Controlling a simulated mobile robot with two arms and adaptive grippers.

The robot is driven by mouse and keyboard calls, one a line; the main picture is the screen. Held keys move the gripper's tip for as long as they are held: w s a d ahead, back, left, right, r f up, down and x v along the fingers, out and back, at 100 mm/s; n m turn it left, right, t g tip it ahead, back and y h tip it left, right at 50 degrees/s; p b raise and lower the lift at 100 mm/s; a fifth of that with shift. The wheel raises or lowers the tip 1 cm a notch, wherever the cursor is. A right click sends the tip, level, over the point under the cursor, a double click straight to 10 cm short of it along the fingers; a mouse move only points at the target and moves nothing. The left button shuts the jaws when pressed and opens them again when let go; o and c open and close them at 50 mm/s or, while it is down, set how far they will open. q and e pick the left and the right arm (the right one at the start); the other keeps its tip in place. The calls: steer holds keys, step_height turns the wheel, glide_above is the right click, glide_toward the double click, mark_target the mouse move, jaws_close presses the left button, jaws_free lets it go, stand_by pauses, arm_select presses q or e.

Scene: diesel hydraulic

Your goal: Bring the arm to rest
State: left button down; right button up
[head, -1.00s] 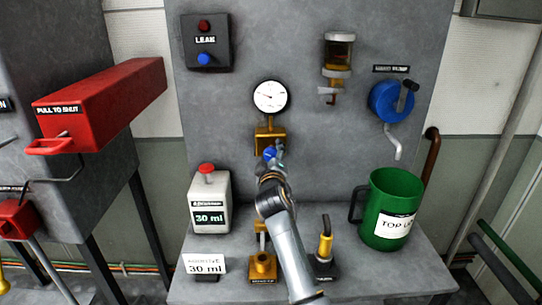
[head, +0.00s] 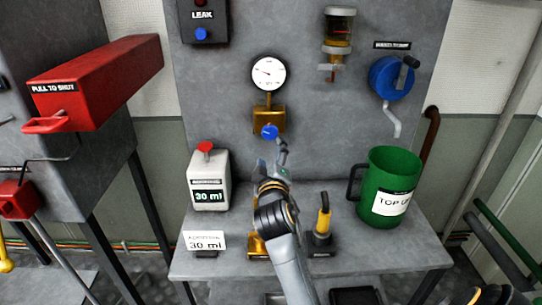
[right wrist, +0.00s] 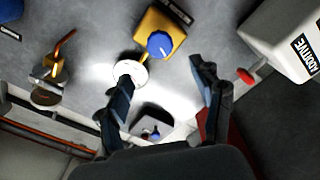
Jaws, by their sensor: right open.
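My right gripper (head: 271,158) is in the middle of the head view, on an arm reaching up from the bottom. Its fingers are spread, with nothing between them in the right wrist view (right wrist: 160,76). A blue knob (head: 269,131) on a brass block (head: 268,117) is just beyond the fingertips, apart from them as far as I can tell. The knob also shows beyond the fingers in the right wrist view (right wrist: 160,44). My left gripper is not in view.
A white additive jug (head: 210,182) with a red cap stands left of my arm. A gauge (head: 268,73) and blue crank (head: 391,78) are on the panel. A red box (head: 97,84) juts out at left.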

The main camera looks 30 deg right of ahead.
stand_by(0.4)
steer(key=s+a+f+m+g+y, duration=0.1)
steer(key=s+a+f+g+y, duration=0.2)
steer(key=s+f, duration=0.5)
steer(key=s+a+f+m+g+y, duration=0.1)
steer(key=s+a+f+g+y, duration=0.3)
steer(key=f, duration=0.6)
steer(key=s+a+f+g+y, duration=0.1)
steer(key=s+a+f+g, duration=0.15)
steer(key=s, duration=0.45)
steer(key=s+a+f+g+y, duration=0.1)
steer(key=s+a+f, duration=0.2)
steer(key=s, duration=0.4)
steer(key=s+a+f+g+y, duration=0.1)
steer(key=s+a+f, duration=0.2)
steer(key=s, duration=0.4)
step_height(320, 180, down, 24)
steer(key=g, duration=0.1)
steer(key=s+d+f+g, duration=0.1)
steer(key=s+d+f, duration=0.2)
steer(key=s+f, duration=1.5)
steer(key=shift+g, duration=0.35)
